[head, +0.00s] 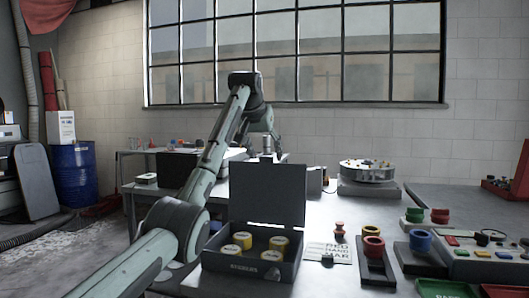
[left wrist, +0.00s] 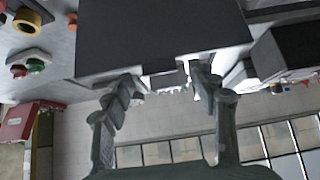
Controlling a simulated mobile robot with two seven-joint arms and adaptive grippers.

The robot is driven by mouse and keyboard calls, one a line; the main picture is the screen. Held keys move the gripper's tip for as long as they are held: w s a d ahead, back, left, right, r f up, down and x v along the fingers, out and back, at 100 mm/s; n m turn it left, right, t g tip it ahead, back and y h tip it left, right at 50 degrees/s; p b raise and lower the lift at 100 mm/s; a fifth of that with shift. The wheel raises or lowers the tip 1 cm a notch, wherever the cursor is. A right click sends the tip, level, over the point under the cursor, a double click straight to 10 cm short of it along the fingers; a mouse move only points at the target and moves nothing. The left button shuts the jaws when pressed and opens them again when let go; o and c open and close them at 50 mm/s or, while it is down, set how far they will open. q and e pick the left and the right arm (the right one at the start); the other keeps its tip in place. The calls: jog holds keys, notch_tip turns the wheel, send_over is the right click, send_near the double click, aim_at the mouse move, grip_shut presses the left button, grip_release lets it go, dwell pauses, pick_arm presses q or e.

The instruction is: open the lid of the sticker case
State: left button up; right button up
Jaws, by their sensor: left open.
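A dark panel, apparently the lid (left wrist: 160,35), fills the top middle, close to the fingertips. Whether they touch cannot be told. My right gripper is not seen.
Coloured cups and knobs (head: 372,245) stand on blocks right of the case, beside a white card (head: 329,253). A round metal fixture (head: 367,172) is behind them. A control panel (head: 490,252) is at the right. Some bare tabletop lies between case and fixture.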

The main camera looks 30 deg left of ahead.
pick_arm(q)
jog(key=v, duration=1.1)
jog(key=shift+s+r, duration=0.25)
jog(key=shift+r, duration=0.1)
jog(key=shift+d, duration=0.1)
